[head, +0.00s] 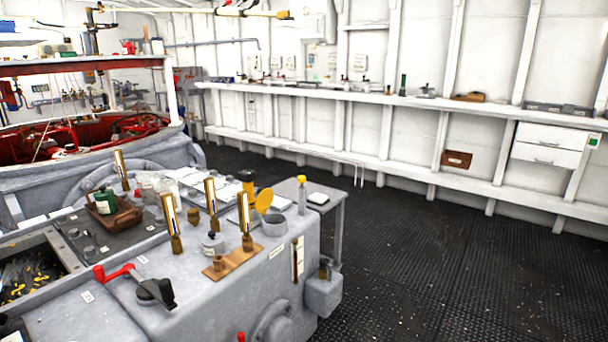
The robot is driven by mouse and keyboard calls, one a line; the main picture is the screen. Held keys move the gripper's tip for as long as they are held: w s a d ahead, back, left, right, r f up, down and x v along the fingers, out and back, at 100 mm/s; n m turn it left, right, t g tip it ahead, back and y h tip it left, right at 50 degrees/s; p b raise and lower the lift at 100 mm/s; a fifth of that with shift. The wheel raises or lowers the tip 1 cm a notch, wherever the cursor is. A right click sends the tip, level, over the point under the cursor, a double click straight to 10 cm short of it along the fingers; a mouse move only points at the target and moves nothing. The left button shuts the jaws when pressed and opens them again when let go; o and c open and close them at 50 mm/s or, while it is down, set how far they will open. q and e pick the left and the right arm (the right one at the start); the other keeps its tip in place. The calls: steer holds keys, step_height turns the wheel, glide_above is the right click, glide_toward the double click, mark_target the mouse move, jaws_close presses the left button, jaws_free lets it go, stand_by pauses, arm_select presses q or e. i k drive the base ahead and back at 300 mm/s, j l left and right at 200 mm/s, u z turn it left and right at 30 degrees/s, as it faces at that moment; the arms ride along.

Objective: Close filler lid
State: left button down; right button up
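A yellow round lid (263,200) stands tilted up at the left rim of a short grey round filler cup (274,226). The lid is open and the top of the cup is uncovered. Both are on the top of the grey machine housing (205,285), near its far right corner. Neither of my grippers is in the head view.
Brass-based gauges (246,222) stand left of the cup, near a brown block (232,262). A lever with a red handle (118,272) lies at the front left. Behind is a small grey table (325,202). The dark riveted floor (440,255) at right is clear.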

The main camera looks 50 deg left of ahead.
mark_target(263, 201)
steer(key=i+u, duration=0.3)
steer(key=i, duration=0.45)
steer(key=i+l+u, duration=0.2)
steer(key=i+u, duration=0.15)
steer(key=i, duration=0.35)
steer(key=i+j+u, duration=0.1)
steer(key=i+u, duration=0.7)
steer(key=i+l+u, duration=0.2)
steer(key=i+u, duration=0.2)
